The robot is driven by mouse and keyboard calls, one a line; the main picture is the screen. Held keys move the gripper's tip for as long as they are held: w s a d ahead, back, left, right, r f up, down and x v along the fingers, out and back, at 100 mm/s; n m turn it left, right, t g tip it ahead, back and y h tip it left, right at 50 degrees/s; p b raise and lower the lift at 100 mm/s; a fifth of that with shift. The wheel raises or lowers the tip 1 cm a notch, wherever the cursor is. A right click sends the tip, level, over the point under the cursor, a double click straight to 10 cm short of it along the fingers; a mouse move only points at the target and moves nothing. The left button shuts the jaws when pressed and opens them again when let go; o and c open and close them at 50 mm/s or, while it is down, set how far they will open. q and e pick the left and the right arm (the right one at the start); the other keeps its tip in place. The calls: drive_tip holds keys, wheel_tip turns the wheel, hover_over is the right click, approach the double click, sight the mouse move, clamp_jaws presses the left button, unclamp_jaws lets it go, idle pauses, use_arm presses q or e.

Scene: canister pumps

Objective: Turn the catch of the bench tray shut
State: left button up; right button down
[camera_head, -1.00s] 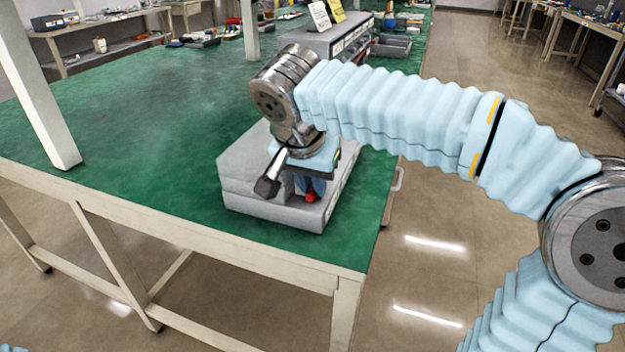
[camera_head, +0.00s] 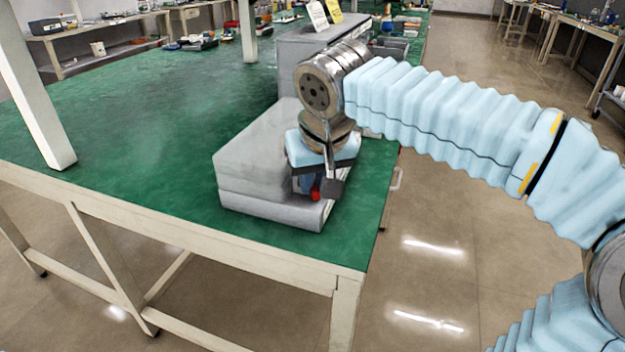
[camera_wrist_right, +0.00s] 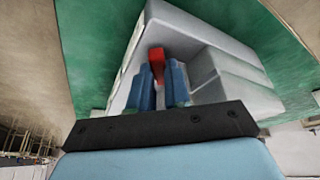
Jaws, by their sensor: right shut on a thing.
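The bench tray (camera_head: 248,160) is a grey box on the green bench top, near its front right corner. Its catch (camera_head: 316,193) is a small red piece at the tray's right front part. My right gripper (camera_head: 311,188) points down at the catch, its blue fingers shut on it. In the right wrist view the red catch (camera_wrist_right: 157,62) shows between and just beyond the two blue fingertips (camera_wrist_right: 160,80). Part of the catch is hidden by the fingers. My left gripper is not in view.
The green bench top (camera_head: 130,120) is clear to the left of the tray. A second grey unit (camera_head: 300,55) with small signs stands behind my right arm. A white post (camera_head: 40,100) rises at the left. The bench's right edge is close to the tray.

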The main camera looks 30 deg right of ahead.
drive_tip(key=n+y, duration=0.1)
drive_tip(key=n, duration=0.1)
drive_tip(key=n+y, duration=0.1)
drive_tip(key=n, duration=0.2)
drive_tip(key=shift+d+n, duration=0.2)
drive_tip(key=shift+n, duration=0.1)
drive_tip(key=n+y, duration=0.1)
drive_tip(key=n, duration=0.1)
drive_tip(key=n+g+p, duration=0.1)
drive_tip(key=n, duration=0.1)
drive_tip(key=shift+w+d+n+y, duration=0.1)
drive_tip(key=shift+d+n+y, duration=0.05)
drive_tip(key=shift+n+y, duration=0.25)
drive_tip(key=c, duration=1.4)
unclamp_jaws()
drive_tip(key=shift+o, duration=0.2)
drive_tip(key=shift+r, duration=0.15)
drive_tip(key=v, duration=1.3)
drive_tip(key=shift+d+r+p, duration=0.2)
drive_tip(key=shift+d+p, duration=0.05)
drive_tip(key=shift+p, duration=0.15)
